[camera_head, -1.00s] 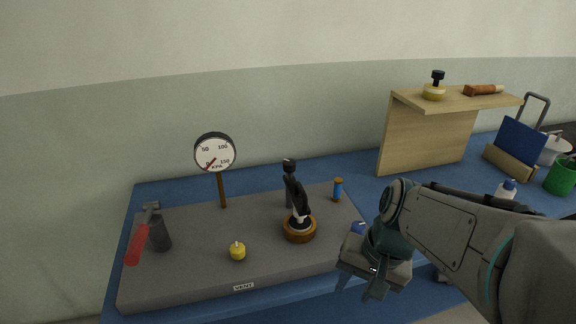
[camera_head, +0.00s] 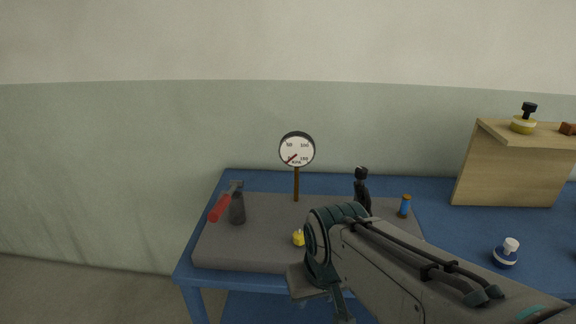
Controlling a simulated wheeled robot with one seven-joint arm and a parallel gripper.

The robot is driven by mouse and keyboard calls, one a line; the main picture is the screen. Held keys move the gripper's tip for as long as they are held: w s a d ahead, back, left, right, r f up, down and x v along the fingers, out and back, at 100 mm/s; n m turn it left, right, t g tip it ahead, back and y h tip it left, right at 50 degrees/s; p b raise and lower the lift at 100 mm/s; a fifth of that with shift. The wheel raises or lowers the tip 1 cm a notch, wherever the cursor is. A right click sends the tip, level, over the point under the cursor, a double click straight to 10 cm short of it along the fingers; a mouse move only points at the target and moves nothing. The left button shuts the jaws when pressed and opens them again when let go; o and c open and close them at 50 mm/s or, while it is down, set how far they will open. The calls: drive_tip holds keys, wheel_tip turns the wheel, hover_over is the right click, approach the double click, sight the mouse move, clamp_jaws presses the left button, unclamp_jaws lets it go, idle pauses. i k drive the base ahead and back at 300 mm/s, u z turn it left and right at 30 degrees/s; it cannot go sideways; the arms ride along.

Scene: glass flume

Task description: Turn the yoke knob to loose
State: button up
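A black upright fitting with a dark knob on top (camera_head: 361,174) stands on the grey slab (camera_head: 240,257); I take it to be the yoke, but no label shows which part is the yoke knob. My arm covers its lower part and wooden base. My gripper (camera_head: 322,300) points down at the slab's front edge, below and left of the fitting in the picture and apart from the visible knob. Its fingers are partly hidden, so I cannot tell its opening. A round dial gauge (camera_head: 297,149) on a brown post has its red needle toward the lower left.
A red-handled tool (camera_head: 220,207) leans on a dark cylinder (camera_head: 238,210) at left. A small yellow knob (camera_head: 298,238) and a blue cylinder (camera_head: 405,207) are on the slab. A wooden stand (camera_head: 510,175) and a blue-and-white bottle (camera_head: 505,254) are at right on the blue bench (camera_head: 445,235).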

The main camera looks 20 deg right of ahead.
sight(361, 172)
drive_tip(key=u, duration=1.95)
drive_tip(key=k, duration=1.3)
drive_tip(key=z, duration=1.5)
drive_tip(key=i, duration=1)
drive_tip(key=u, duration=0.05)
